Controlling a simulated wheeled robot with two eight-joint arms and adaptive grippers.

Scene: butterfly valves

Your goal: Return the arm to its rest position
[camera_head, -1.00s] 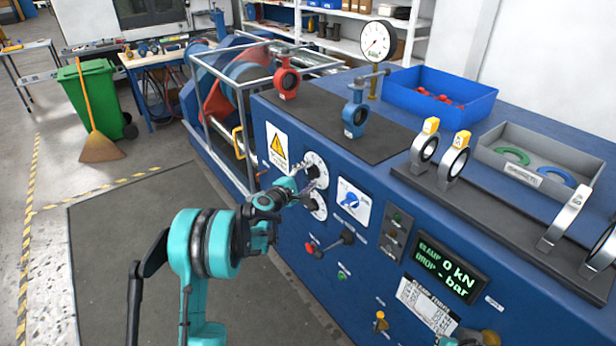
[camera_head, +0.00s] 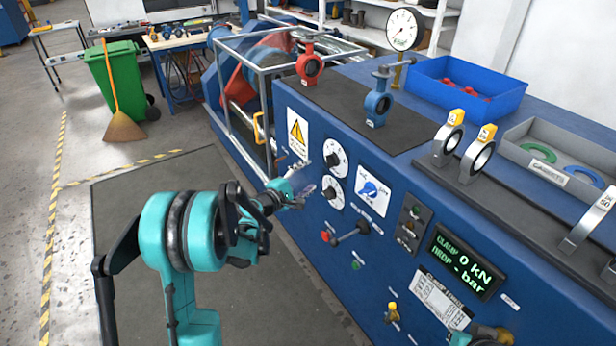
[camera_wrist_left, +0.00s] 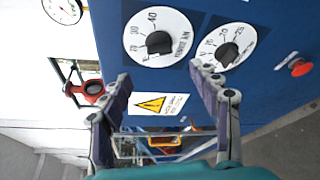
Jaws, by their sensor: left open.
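My left gripper (camera_head: 308,178) is in front of the blue machine's front panel, beside two white dials with black knobs. In the head view, the upper dial (camera_head: 335,154) and lower dial (camera_head: 334,191) are apart from the fingers. The left wrist view shows the gripper (camera_wrist_left: 165,95) with its two fingers spread and nothing between them. The dials also show there, one at the top middle (camera_wrist_left: 158,38) and one at the right (camera_wrist_left: 225,47), beyond the fingertips. My right gripper is not clearly seen; a teal and dark part shows at the bottom right of the head view.
A metal frame (camera_head: 258,100) stands left. The floor mat (camera_head: 150,215) is clear.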

